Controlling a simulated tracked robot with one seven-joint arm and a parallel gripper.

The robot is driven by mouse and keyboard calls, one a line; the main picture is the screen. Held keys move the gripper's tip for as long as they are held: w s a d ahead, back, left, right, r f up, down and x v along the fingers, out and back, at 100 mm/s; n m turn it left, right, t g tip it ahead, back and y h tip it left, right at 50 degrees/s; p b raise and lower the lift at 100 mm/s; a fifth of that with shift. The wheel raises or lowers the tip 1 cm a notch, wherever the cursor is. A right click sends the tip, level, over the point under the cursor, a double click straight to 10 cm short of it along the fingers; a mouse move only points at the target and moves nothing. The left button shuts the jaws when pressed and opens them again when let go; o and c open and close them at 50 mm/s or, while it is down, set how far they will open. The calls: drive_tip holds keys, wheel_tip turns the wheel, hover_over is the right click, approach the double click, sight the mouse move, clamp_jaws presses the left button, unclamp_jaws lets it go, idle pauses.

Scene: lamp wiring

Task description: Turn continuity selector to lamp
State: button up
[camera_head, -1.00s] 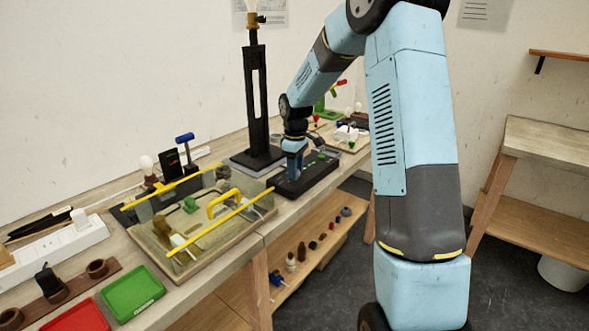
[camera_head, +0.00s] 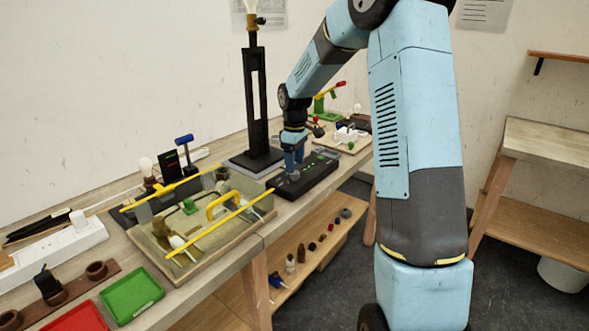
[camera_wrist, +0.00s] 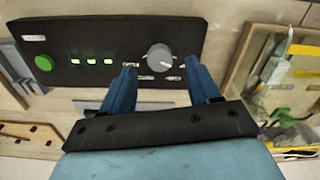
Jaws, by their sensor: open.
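The continuity selector is a round grey knob (camera_wrist: 160,57) on a black panel (camera_wrist: 100,28). Small white labels sit around it, too small to read. The panel also lies on the bench in the head view (camera_head: 318,180), where the knob (camera_head: 294,176) shows under my gripper (camera_head: 293,165). In the wrist view my gripper (camera_wrist: 161,67) is open. Its two blue fingers stand apart, one to each side of the knob's lower part, and I see no contact. The knob's exact pointing direction is hard to tell.
The panel carries a green button (camera_wrist: 44,62) and several lit green indicators. A tall black lamp stand (camera_head: 256,100) rises just behind the panel. The bench's front edge is close.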

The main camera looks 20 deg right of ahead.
wheel_tip(320, 180, up, 10)
drive_tip(key=shift+r, duration=0.25)
idle(0.4)
drive_tip(key=s+r+m+t, duration=0.1)
drive_tip(key=s+r+m, duration=0.1)
drive_tip(key=s+r, duration=0.5)
drive_tip(key=s+r+m+t, duration=0.2)
drive_tip(key=s+m, duration=0.1)
drive_tip(key=s, duration=0.9)
drive_tip(key=s+f+m+t, duration=0.1)
drive_tip(key=s+m, duration=0.3)
drive_tip(key=s, duration=1.4)
drive_tip(key=shift+s+f+m+t, duration=0.3)
drive_tip(key=shift+t, duration=0.5)
